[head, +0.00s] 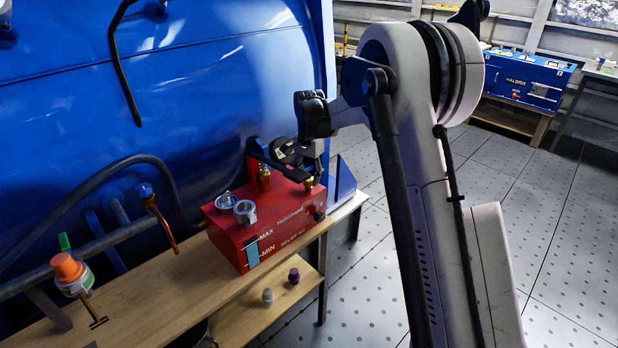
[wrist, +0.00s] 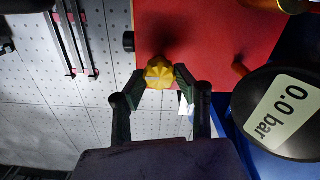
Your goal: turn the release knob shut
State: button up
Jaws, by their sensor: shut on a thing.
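The yellow faceted knob (wrist: 159,73), which I take to be the release knob, stands on the top of the red box (wrist: 210,35). My gripper (wrist: 161,78) has one fingertip on each side of it in the wrist view and is shut on it. In the head view my gripper (head: 310,170) reaches down to the right end of the red box (head: 228,232), and its fingers partly hide the knob. I cannot tell from these frames how far the knob is turned.
A dark gauge reading 0.0 bar (wrist: 275,115) stands close right of my gripper. A black side knob (head: 318,214) sticks out of the box. Two metal fittings (head: 245,212) stand on its left part. The blue tank (head: 200,90) rises behind the wooden bench (head: 150,290).

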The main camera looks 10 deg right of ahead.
dwell(0.4)
jog(key=o, duration=1.1)
notch_tip(320, 180, up, 12)
jog(key=shift+r, duration=0.1)
